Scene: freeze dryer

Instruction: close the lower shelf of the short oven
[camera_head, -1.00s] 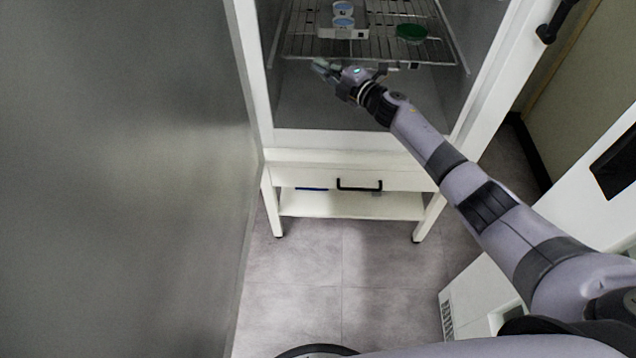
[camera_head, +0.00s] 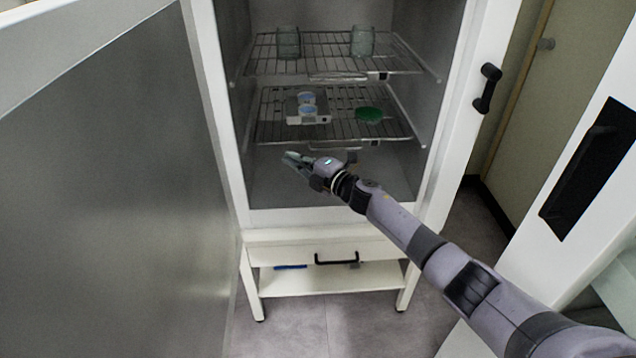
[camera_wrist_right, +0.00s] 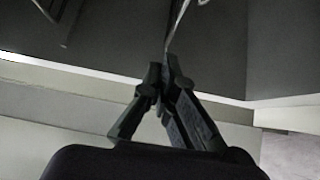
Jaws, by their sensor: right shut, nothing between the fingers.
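The oven (camera_head: 345,215) is a white cabinet on legs with its front open. Its lower wire shelf (camera_head: 345,141) holds a white block with two blue-topped round items (camera_head: 307,112) and a green round dish (camera_head: 369,114). My right gripper (camera_head: 292,160) is just below and in front of this shelf's front edge, toward its left half. In the right wrist view the right gripper (camera_wrist_right: 163,72) has its fingertips together, with a thin rod-like edge beyond them. I cannot tell whether the fingers touch the shelf. My left gripper is in no view.
The upper wire shelf (camera_head: 330,70) carries two glass beakers (camera_head: 288,42). The large grey door (camera_head: 120,190) stands open at the left. Below is a drawer with a black handle (camera_head: 336,259). A white cabinet (camera_head: 590,190) stands at the right. The floor in front is clear.

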